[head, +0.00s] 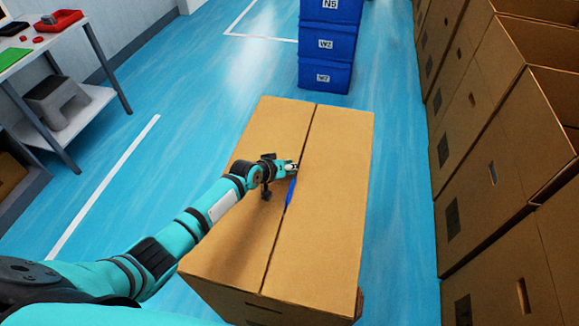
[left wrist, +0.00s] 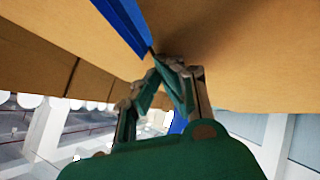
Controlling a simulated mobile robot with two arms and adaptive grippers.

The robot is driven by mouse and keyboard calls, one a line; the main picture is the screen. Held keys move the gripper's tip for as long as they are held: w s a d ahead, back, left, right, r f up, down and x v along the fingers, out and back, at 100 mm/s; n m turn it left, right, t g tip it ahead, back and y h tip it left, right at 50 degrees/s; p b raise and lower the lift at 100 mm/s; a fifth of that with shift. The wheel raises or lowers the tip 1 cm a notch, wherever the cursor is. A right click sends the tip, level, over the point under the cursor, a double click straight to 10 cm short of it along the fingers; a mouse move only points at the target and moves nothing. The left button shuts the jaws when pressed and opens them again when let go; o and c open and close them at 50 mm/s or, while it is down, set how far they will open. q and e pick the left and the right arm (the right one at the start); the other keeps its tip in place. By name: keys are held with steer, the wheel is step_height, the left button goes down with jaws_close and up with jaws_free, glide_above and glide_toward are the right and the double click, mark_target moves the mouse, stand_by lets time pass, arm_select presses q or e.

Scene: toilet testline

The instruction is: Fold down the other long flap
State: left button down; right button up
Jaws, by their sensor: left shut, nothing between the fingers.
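A large cardboard box (head: 325,215) stands in the middle of the head view. Its two long flaps, the left flap (head: 240,225) and the right flap (head: 340,150), lie about flat, with a lengthwise seam between them. A narrow blue strip (head: 291,190) shows at the seam beside my gripper; I cannot tell what it is. My left gripper (head: 293,167) is shut and empty, its tips at the seam near mid-length. In the left wrist view its fingertips (left wrist: 172,62) are close against the cardboard (left wrist: 240,45); contact is unclear. My right gripper is not in view.
Blue stacked crates (head: 325,45) stand behind the box. A row of open cardboard boxes (head: 480,170) lines the right side. Blue floor is clear around the box.

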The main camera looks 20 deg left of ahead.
arm_select(q)
steer(key=shift+s+d+f, duration=0.1)
steer(key=shift+s+f, duration=0.05)
steer(key=r+p, duration=0.5)
steer(key=shift+w+r, duration=0.2)
steer(key=shift+r, duration=0.1)
steer(key=shift+s+b, duration=0.35)
steer(key=shift+s, duration=0.5)
steer(key=s+r, duration=0.5)
steer(key=shift+s+r, duration=0.3)
steer(key=shift+r, duration=0.1)
steer(key=shift+d+f, duration=0.1)
